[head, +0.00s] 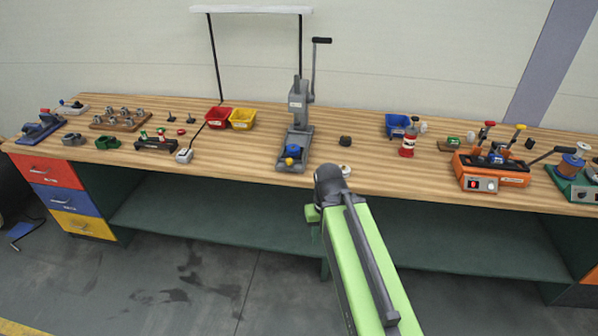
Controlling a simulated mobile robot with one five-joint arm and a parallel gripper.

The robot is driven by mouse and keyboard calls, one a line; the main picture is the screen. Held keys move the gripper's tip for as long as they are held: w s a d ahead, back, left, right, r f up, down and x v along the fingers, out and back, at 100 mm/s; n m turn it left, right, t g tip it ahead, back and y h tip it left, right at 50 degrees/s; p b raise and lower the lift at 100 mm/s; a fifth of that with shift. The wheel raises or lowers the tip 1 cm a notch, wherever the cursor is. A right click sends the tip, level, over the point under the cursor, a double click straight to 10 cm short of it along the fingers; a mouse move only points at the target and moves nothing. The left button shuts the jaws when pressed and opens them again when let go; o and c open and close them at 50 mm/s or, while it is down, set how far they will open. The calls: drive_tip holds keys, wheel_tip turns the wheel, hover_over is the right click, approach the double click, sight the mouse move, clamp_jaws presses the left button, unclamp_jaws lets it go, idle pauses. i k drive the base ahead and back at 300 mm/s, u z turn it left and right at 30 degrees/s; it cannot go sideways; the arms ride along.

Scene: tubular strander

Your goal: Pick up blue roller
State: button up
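I cannot tell for certain which part is the blue roller. A blue round part with a yellow piece (292,151) sits on the base of the grey lever press (298,120) in the middle of the bench. A blue spool-like part (572,164) stands on the green machine at the far right. A small blue part (496,157) is on the orange machine (493,172). My green arm reaches up from the bottom to the bench's front edge and ends in a dark joint. My gripper does not show; it is hidden or outside the picture.
The wooden bench (240,165) holds red (217,117), yellow (242,119) and blue (397,126) bins, a red-and-white bottle (408,145) and a small black block (345,141). A white round part (345,169) lies near the front edge.

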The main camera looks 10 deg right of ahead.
sight(293, 152)
drive_tip(key=z, duration=0.3)
drive_tip(key=k, duration=0.2)
drive_tip(key=u, duration=1.2)
drive_tip(key=i, duration=0.95)
drive_tip(key=u, duration=0.4)
drive_tip(key=i, duration=0.95)
drive_tip(key=z, duration=0.6)
drive_tip(key=i, duration=0.7)
drive_tip(key=z, duration=0.55)
